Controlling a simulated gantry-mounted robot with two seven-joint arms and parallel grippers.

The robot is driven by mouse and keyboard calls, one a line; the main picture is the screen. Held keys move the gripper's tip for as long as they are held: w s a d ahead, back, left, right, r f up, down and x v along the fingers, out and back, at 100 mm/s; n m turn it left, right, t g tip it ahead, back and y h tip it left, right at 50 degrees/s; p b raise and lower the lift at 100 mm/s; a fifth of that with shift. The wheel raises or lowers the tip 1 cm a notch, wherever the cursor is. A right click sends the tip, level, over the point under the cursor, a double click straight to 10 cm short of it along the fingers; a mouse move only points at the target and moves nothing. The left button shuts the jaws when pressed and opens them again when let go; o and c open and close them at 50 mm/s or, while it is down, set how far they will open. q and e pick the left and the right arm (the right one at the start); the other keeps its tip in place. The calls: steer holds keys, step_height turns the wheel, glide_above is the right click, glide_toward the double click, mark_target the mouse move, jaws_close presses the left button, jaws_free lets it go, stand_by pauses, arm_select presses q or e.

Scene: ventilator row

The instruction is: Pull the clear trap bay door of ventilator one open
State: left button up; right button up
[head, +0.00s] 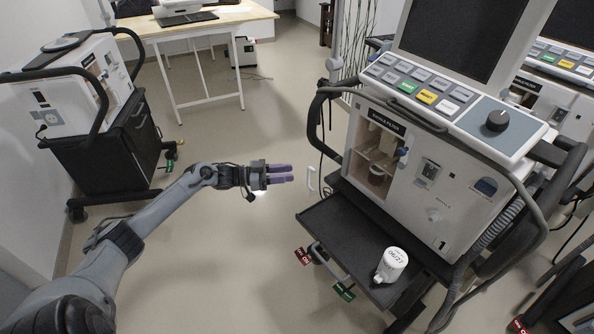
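Ventilator one (441,200), marked with a 1, stands at the right with its screen on top. Its trap bay (378,160) is in the front's left part, and a dark-banded jar (377,176) shows inside. The clear door panel is hard to make out, so I cannot tell its exact angle. A small white handle-shaped piece (312,180) shows left of the ventilator body, just right of my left fingertips with a gap. My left gripper (280,174) points right, empty, its purple fingers close together. My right gripper is not in view.
A dark tray shelf (335,222) juts below the bay, holding a white labelled canister (391,265). Another ventilator (75,90) stands on a cart at the left, and a table (205,28) at the back. The floor between is clear.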

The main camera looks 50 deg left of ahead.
arm_select(q)
steer(key=shift+p+v, duration=0.3)
steer(key=shift+v, duration=1.9)
